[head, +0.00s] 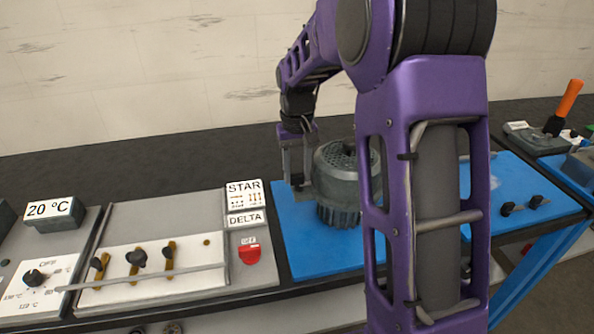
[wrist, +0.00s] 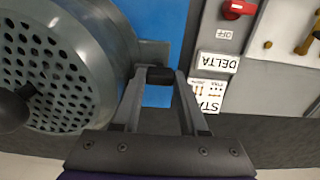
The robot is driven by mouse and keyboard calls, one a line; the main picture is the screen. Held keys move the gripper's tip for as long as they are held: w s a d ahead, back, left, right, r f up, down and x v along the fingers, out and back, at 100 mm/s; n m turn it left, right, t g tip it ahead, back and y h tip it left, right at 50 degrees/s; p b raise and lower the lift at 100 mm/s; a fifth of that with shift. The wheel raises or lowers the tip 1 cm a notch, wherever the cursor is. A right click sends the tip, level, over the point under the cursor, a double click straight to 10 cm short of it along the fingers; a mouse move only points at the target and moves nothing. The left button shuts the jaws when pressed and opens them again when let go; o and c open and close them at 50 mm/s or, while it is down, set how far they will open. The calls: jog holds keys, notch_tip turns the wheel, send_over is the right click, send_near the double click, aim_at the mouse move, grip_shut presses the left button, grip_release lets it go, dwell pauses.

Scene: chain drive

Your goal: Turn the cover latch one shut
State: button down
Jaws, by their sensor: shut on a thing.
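My gripper (wrist: 160,88) reaches down at the side of a round grey housing with a perforated cover (wrist: 58,62). Its fingers are shut on a small dark piece, seemingly the cover latch (wrist: 159,75), beside a grey tab at the housing's edge. In the head view my gripper (head: 297,178) is at the left of the housing (head: 340,172), over the blue mat. The latch is too small to make out there, and my arm hides the housing's right part. I cannot tell the latch's exact angle.
The blue mat (head: 300,240) lies under the housing. To the left is a grey panel with a red switch (head: 250,253), STAR and DELTA labels (head: 245,203) and brass terminals (head: 135,262). An orange-handled tool (head: 567,100) stands at the far right. Small black parts (head: 511,208) sit on the mat's right.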

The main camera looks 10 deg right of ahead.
jog(key=shift+c, duration=2.2)
grip_release()
